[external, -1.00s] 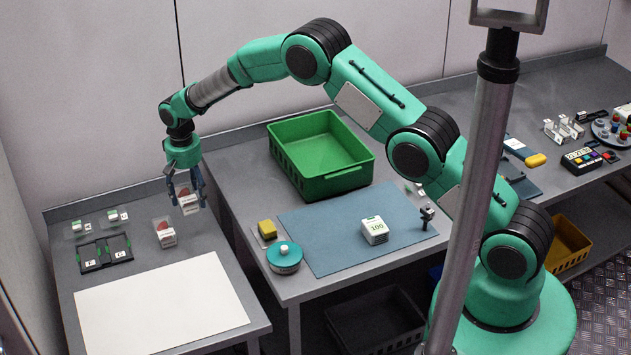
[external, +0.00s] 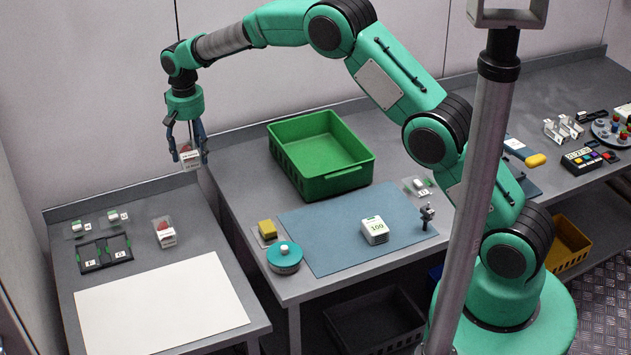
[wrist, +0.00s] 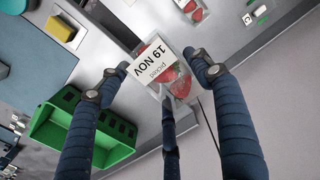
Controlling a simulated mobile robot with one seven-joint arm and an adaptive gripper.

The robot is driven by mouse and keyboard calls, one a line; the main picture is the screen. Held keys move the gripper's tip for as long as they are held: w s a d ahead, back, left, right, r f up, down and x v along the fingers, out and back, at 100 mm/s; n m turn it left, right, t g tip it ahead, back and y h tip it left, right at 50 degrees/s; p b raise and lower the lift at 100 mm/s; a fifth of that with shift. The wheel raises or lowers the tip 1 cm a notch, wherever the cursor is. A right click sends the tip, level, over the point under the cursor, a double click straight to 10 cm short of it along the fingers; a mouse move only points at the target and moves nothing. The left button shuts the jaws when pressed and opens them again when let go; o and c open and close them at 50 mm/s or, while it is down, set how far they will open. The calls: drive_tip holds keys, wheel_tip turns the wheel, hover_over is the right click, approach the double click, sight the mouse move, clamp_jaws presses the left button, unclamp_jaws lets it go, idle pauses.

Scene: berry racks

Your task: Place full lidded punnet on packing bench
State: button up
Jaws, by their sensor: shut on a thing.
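My gripper (external: 188,150) is shut on a clear punnet (external: 190,160) with red berries and a white label. It holds the punnet in the air above the back right part of the left bench (external: 195,215). In the wrist view the punnet (wrist: 165,68) sits between the blue fingers (wrist: 158,72), and its label reads "19 NOV". A second clear punnet with red fruit (external: 164,232) stands on the left bench. Which bench is the packing bench is not marked. The held punnet's lid is hard to make out.
A green crate (external: 345,182) stands on the middle bench near a blue mat (external: 310,255) with a stack of white cards (external: 375,231). A white sheet (external: 160,305) covers the left bench's front. A black two-slot holder (external: 104,253) lies behind it.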

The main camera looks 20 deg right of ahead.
drive_tip(key=w+d+m+p, duration=0.1)
drive_tip(key=w+d+m, duration=0.1)
drive_tip(key=d, duration=1)
drive_tip(key=w+d+m+p, duration=0.1)
drive_tip(key=d+m, duration=0.1)
drive_tip(key=d, duration=1)
drive_tip(key=s+d+m+p, duration=0.1)
drive_tip(key=s+d+m, duration=0.15)
drive_tip(key=d, duration=0.95)
drive_tip(key=s+d+m+p, duration=0.2)
drive_tip(key=d+m, duration=0.1)
drive_tip(key=d, duration=0.8)
drive_tip(key=s+d+m+p, duration=0.3)
drive_tip(key=s+d+m, duration=0.5)
drive_tip(key=s+d, duration=1.7)
drive_tip(key=f, duration=0.3)
drive_tip(key=w+d+f, duration=0.1)
drive_tip(key=f, duration=0.3)
drive_tip(key=d+f, duration=0.1)
drive_tip(key=f, duration=0.3)
drive_tip(key=shift+w+d, duration=0.2)
drive_tip(key=shift+w, duration=0.2)
drive_tip(key=shift+w, duration=0.1)
